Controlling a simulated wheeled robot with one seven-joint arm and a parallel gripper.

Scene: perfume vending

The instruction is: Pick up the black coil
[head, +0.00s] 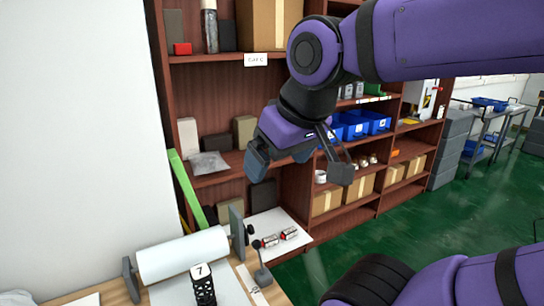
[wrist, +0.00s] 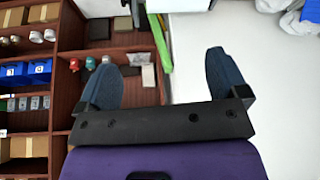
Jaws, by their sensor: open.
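A black coil-like piece (head: 204,290) with an open lattice side stands on the wooden table at the bottom of the head view. A white tag marked 7 covers its top, and its lower end is cut off by the frame edge. My gripper (head: 298,162) is well above and to the right of it, in front of the shelves. In the wrist view my gripper (wrist: 170,68) has its two blue-grey fingers wide apart with nothing between them. I cannot make out the coil in the wrist view.
A white roll (head: 183,255) on a stand lies behind the coil. A brown shelf unit (head: 215,90) with boxes and blue bins (head: 365,123) stands behind. A green strip (head: 187,188) leans by the white wall.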

